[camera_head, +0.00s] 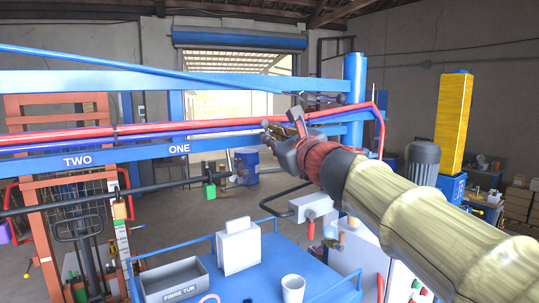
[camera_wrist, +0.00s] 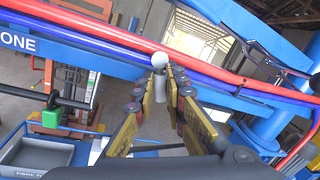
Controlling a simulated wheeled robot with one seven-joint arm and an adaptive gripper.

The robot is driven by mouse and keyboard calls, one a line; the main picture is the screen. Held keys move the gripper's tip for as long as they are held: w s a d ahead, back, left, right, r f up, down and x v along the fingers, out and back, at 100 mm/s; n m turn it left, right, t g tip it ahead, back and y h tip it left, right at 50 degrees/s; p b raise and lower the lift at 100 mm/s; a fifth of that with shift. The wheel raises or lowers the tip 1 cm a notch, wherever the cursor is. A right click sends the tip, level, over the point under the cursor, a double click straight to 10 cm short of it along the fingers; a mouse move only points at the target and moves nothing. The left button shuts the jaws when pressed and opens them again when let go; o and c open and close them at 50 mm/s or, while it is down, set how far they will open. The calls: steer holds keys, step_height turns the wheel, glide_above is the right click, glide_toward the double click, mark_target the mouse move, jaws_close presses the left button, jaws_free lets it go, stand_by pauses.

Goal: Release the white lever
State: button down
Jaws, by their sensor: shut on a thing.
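The white lever (camera_wrist: 160,61) shows in the wrist view as a pale round knob on a short grey cylinder, between the tips of my gripper (camera_wrist: 165,78). The yellow-padded fingers are closed in on it from both sides. In the head view my gripper (camera_head: 283,130) is at the blue beam with the red and blue hoses, just right of the word ONE. The lever cannot be made out there. The lever's lower part and mounting are hidden by the fingers.
Red and blue hoses (camera_wrist: 220,70) run close behind the fingers along the blue beam (camera_head: 220,82). Below is a blue cart (camera_head: 245,285) with a grey fibre tub (camera_head: 175,280), a white box (camera_head: 238,247) and a white cup (camera_head: 293,288). A blue post (camera_head: 355,75) stands right of my gripper.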

steer(key=shift+w+d+r+n+g+y+b, duration=0.1)
steer(key=shift+w+d+r+n+y+b, duration=0.3)
steer(key=shift+n+b, duration=2.15)
steer(key=shift+d+r+n+g+y+b, duration=0.15)
steer(key=shift+n+y+b, duration=0.6)
steer(key=shift+n+b, duration=1.8)
steer(key=shift+w+d+r+n+g+y+b, duration=0.1)
steer(key=shift+w+d+r+n+y+b, duration=0.3)
steer(key=shift+n+b, duration=2.1)
steer(key=shift+s+a, duration=0.15)
steer(key=shift+s, duration=0.1)
steer(key=c, duration=1.8)
jaws_free()
steer(key=shift+s, duration=0.1)
steer(key=v, duration=1.1)
steer(key=shift+s+d+f, duration=0.2)
steer(key=shift+s+d, duration=0.05)
steer(key=shift+d, duration=0.05)
